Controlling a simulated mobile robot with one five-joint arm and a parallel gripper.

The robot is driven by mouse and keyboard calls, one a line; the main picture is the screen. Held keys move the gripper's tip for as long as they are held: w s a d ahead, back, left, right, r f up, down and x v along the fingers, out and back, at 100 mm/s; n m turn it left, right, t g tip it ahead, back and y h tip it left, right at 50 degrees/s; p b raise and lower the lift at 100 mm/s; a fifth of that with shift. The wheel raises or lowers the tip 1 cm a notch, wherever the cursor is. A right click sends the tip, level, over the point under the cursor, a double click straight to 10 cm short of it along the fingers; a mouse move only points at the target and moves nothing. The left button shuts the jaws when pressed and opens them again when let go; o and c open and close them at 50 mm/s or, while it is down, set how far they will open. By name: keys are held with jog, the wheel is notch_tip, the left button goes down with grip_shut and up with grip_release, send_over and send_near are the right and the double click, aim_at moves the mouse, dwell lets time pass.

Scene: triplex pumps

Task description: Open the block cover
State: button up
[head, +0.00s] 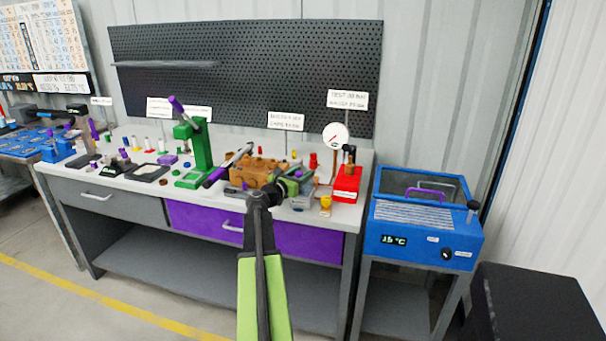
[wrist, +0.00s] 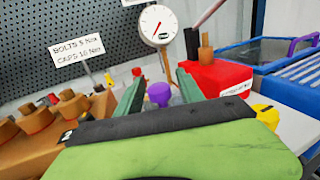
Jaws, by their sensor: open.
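A brown pump block (head: 257,172) with several round caps sits on the bench; its caps (wrist: 68,102) show at the left in the wrist view. I cannot make out for certain which part is the block cover. My gripper (head: 296,181) is open just right of the block, above the bench top. In the wrist view its two dark green fingers (wrist: 160,88) stand apart on either side of a purple knob (wrist: 159,94). I cannot tell whether they touch it. What the knob sits on is mostly hidden by my gripper body.
A red box (head: 347,184) with a dial gauge (head: 335,135) beside it stands close on the right. A green press (head: 194,152) stands left of the block. A yellow piece (head: 326,203) lies near the front edge. A blue heater (head: 424,222) stands right of the bench.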

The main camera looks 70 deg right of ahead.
jog(key=shift+s+d, duration=0.1)
jog(key=shift+d, duration=0.3)
grip_shut()
dwell(1.1)
jog(key=shift+a, duration=0.25)
jog(key=shift+d+r, duration=0.1)
